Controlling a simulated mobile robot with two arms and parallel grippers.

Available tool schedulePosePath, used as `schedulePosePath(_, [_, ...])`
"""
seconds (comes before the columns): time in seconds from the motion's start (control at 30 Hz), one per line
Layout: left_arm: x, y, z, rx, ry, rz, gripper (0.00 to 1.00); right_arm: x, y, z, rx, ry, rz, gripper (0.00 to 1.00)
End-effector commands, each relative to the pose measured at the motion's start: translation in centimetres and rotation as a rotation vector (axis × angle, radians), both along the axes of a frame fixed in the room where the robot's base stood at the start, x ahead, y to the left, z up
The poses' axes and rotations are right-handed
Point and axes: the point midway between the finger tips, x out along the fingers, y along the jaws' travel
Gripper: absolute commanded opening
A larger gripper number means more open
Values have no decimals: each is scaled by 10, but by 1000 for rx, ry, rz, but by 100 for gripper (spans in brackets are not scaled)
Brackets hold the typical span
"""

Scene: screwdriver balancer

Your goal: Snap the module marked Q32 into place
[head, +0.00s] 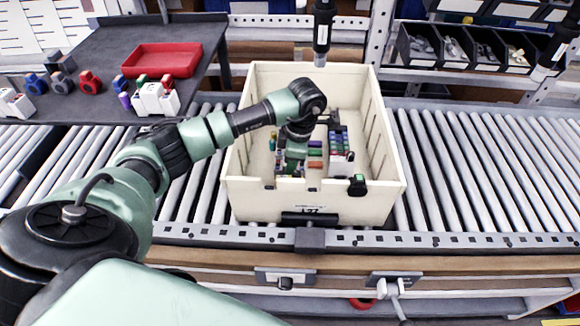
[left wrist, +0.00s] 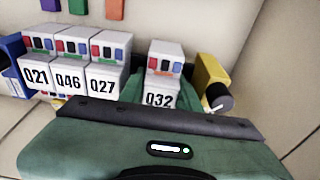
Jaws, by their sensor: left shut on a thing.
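The module marked Q32 (left wrist: 163,74) is a white block with a dark blue-and-red face, seen in the left wrist view. My left gripper (left wrist: 160,105) is shut on it, with green fingers at its lower part. White modules marked Q21 (left wrist: 38,68), Q46 (left wrist: 70,72) and Q27 (left wrist: 103,75) stand side by side to its left, with a gap between Q27 and Q32. A yellow part with a dark round end (left wrist: 212,82) is right of Q32. In the head view my left gripper (head: 293,158) reaches down inside the cream bin (head: 315,206); Q32 cannot be made out there. My right gripper is not in view.
The bin walls surround my left gripper closely. A row of white modules (head: 340,152) stands inside the bin at right. The bin rests on a roller conveyor (head: 480,160). A red tray (head: 162,60) is on the dark table at left. A black tool (head: 323,30) hangs above the bin's back.

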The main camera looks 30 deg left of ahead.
Motion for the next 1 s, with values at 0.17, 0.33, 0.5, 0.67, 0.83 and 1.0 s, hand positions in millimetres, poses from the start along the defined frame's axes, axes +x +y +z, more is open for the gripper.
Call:
schedulePosePath(0.17, [0, 0, 1, 1, -1, 1, 0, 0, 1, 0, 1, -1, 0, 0])
schedulePosePath(0.33, [0, 0, 1, 1, -1, 1, 0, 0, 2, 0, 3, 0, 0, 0])
schedulePosePath(0.5, [0, 0, 0, 1, -1, 1, 0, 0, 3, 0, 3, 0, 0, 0])
schedulePosePath(0.67, [0, 0, -2, 1, -1, 1, 0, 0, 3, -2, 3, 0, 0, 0])
schedulePosePath(0.83, [0, 0, -4, 1, -1, 1, 0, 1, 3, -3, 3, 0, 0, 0])
schedulePosePath(1.0, [0, 0, -6, 1, -1, 0, 0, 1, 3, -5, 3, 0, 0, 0])
